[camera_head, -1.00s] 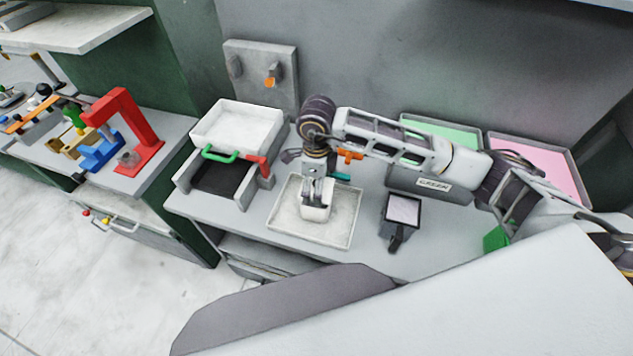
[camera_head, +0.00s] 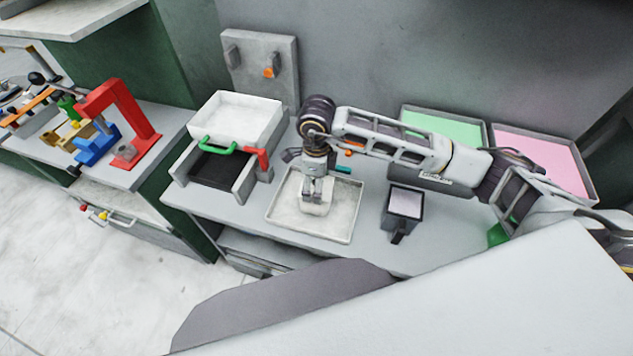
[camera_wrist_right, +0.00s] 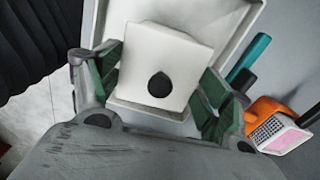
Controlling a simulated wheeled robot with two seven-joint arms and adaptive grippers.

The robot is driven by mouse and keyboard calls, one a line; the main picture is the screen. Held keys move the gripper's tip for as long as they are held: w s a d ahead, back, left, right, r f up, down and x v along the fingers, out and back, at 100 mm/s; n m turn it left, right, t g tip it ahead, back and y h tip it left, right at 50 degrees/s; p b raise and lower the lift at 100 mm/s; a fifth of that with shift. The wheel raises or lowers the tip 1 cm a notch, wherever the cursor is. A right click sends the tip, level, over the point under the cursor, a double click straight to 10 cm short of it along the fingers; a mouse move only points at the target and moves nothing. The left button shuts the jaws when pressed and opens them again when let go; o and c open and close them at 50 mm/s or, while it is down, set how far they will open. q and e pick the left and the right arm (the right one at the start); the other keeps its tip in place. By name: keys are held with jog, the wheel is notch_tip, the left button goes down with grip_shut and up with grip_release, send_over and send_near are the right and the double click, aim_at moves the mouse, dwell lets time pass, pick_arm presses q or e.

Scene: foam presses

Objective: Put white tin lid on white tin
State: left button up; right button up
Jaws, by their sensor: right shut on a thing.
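My right gripper (camera_head: 316,196) points down over the pale shallow tray on the bench. Its fingers (camera_wrist_right: 158,88) are closed on two opposite sides of a white, square-topped piece (camera_wrist_right: 165,60), which I take for the white tin lid. In the head view the white piece (camera_head: 316,208) is partly hidden by the fingers and sits at or just above the tray floor. I cannot tell whether the white tin is under it. My left gripper is not in view.
The pale tray (camera_head: 284,209) surrounds the held piece. To its left is a white box (camera_head: 240,118) behind a grey frame with a green handle (camera_head: 217,147). A dark, square-topped holder (camera_head: 404,203) stands to its right. Green (camera_head: 445,133) and pink (camera_head: 545,158) trays lie at the back.

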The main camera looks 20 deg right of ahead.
dwell(0.3)
jog(key=o, duration=0.9)
jog(key=shift+o, duration=0.2)
notch_tip(320, 180, up, 12)
dwell(0.3)
jog(key=shift+f, duration=0.1)
dwell(0.5)
